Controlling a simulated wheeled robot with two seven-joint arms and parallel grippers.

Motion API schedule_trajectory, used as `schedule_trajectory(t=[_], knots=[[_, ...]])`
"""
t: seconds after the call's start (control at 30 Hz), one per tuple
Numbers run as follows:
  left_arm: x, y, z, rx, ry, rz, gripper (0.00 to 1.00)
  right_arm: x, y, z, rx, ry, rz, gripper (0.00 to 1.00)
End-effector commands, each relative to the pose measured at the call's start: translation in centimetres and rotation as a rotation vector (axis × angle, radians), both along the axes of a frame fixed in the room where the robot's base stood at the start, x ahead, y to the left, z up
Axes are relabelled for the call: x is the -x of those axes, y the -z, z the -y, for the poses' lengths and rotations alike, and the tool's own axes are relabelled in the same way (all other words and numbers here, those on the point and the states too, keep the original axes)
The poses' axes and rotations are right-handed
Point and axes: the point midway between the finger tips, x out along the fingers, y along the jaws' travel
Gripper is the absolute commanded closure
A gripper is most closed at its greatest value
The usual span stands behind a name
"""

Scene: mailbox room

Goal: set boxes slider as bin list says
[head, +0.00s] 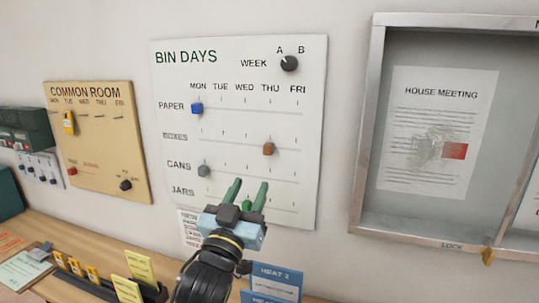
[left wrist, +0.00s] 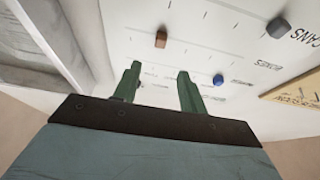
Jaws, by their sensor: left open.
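The brown slider (head: 268,149) on the boxes row of the white BIN DAYS board (head: 232,60) stands under THU. It also shows in the left wrist view (left wrist: 161,39). My left gripper (head: 248,184) is open and empty, its green fingers pointing up at the board below that slider; its fingers also show in the left wrist view (left wrist: 159,72). No contact with the slider shows. My right gripper is not in view.
The blue paper slider (head: 197,108) and grey cans slider (head: 204,170) stand under MON. A green knob (head: 247,206) shows between my fingers, low on the board. A week dial (head: 289,64) sits top right. The COMMON ROOM board (head: 97,150) is left, a notice case (head: 370,110) right.

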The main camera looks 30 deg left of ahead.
Motion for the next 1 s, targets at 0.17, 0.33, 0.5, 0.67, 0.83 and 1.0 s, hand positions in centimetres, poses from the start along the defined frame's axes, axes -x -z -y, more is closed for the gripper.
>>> schedule_trajectory(t=[0.17,0.33,0.5,0.67,0.83,1.0], knots=[[-3.4,-1.8,-0.8,-0.002,-0.001,0.000,0.58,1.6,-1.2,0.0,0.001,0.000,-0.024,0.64],[-6.7,-3.1,-1.6,0.000,0.000,-0.002,0.58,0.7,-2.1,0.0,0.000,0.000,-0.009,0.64],[-9.1,-4.0,-2.2,0.000,0.000,-0.004,0.58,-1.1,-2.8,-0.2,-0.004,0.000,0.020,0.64],[-10.2,-4.3,-2.4,0.001,0.000,-0.004,0.58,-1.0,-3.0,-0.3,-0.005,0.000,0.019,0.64],[-10.5,-4.4,-2.5,0.001,0.000,-0.005,0.58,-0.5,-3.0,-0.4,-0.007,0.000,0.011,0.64],[-10.5,-4.4,-2.5,0.001,0.000,-0.005,0.58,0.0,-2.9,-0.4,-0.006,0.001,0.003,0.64]])
